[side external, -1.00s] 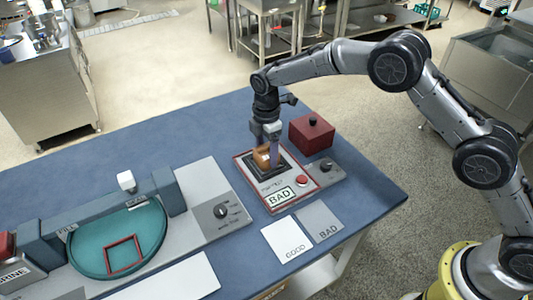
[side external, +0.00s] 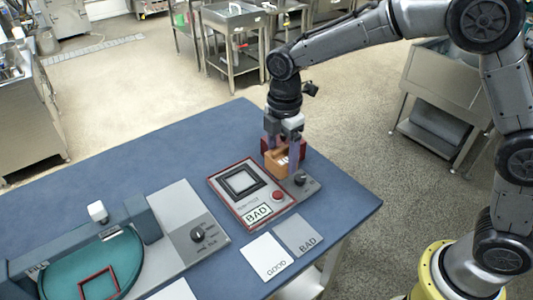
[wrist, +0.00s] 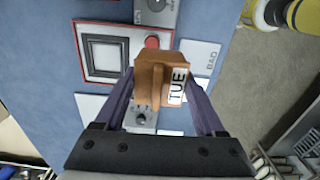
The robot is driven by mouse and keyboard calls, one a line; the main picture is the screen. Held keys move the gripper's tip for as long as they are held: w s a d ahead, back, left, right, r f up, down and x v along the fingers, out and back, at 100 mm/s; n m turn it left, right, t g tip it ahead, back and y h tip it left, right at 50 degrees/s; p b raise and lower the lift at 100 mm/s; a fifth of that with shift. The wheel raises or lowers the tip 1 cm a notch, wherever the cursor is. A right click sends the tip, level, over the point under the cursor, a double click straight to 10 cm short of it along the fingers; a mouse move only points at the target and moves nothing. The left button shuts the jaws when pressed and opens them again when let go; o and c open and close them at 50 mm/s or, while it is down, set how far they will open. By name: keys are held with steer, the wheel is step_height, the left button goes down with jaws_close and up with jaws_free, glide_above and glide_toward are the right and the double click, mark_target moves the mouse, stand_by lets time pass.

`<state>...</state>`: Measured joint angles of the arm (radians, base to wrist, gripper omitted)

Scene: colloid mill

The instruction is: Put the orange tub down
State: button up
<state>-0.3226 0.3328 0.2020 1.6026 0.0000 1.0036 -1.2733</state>
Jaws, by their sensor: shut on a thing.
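The orange tub (side external: 277,161) is between the two purple fingers of my gripper (side external: 281,152), which is shut on it. The wrist view also shows the tub (wrist: 150,78), with a white label reading TUE. It is held off the tester (side external: 232,205), above or beside its knob end; the exact height is hard to tell. The tester's square pad (side external: 241,183) is empty and its display reads BAD. A grey card marked BAD (side external: 299,236) and a white card marked GOOD (side external: 268,257) lie on the blue table, in front of the tester.
The tester has a red button (side external: 277,195) and a knob (side external: 300,179). The mill with a green basin (side external: 92,262) fills the left. Blue table (side external: 165,150) behind is clear.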

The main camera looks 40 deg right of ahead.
steer(key=shift+s+d+r, duration=0.1)
steer(key=shift+s+r, duration=0.05)
steer(key=shift+s, duration=0.15)
steer(key=s+d+f, duration=0.1)
steer(key=s+d, duration=0.1)
steer(key=s, duration=0.8)
steer(key=s+d, duration=0.2)
steer(key=s, duration=0.8)
steer(key=w+a+f, duration=0.2)
steer(key=w+f, duration=0.1)
steer(key=w+a+f, duration=0.2)
steer(key=w, duration=0.2)
steer(key=w+a+f, duration=0.2)
steer(key=w+f, duration=0.1)
steer(key=w, duration=0.1)
steer(key=shift+w+f, duration=0.2)
steer(key=shift+f, duration=0.1)
steer(key=shift+w+a+f, duration=0.15)
steer(key=shift+w+f, duration=0.3)
steer(key=shift+f, duration=1.65)
steer(key=shift+f, duration=0.1)
